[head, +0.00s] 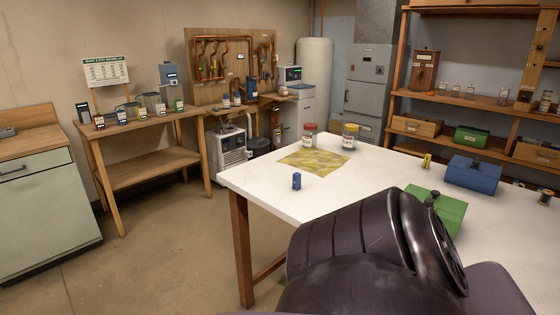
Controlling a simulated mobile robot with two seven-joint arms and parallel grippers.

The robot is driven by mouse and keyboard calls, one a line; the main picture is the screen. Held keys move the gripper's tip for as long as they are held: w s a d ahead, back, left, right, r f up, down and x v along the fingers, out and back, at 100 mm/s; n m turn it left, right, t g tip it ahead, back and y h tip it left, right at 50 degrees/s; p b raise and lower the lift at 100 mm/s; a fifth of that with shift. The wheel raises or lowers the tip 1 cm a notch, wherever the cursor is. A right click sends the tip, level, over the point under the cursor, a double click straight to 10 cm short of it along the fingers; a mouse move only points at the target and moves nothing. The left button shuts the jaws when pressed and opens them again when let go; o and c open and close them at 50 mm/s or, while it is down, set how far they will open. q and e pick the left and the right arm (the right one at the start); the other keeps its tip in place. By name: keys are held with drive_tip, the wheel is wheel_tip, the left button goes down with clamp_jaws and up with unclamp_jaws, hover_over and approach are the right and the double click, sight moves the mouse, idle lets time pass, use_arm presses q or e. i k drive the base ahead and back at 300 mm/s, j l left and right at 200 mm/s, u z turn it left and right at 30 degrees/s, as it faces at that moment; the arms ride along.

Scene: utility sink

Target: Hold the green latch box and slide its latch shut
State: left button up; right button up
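A green box (450,213) sits on the right part of the white table. A large dark arm link of mine covers its front and left side. Small dark knob shapes show at its top; I cannot tell whether they are its latch, so the latch state is unclear. Neither gripper's fingers show in the head view.
A blue box (473,175) stands behind the green one on the white table (260,182). A small yellow item (427,160), a spool (545,197), a small blue block (297,181), a patterned yellow mat (312,163), a red-lidded jar (310,136) and a yellow-lidded jar (350,137) also stand there.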

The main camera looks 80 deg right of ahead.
sight(428, 202)
drive_tip(key=z, duration=1.45)
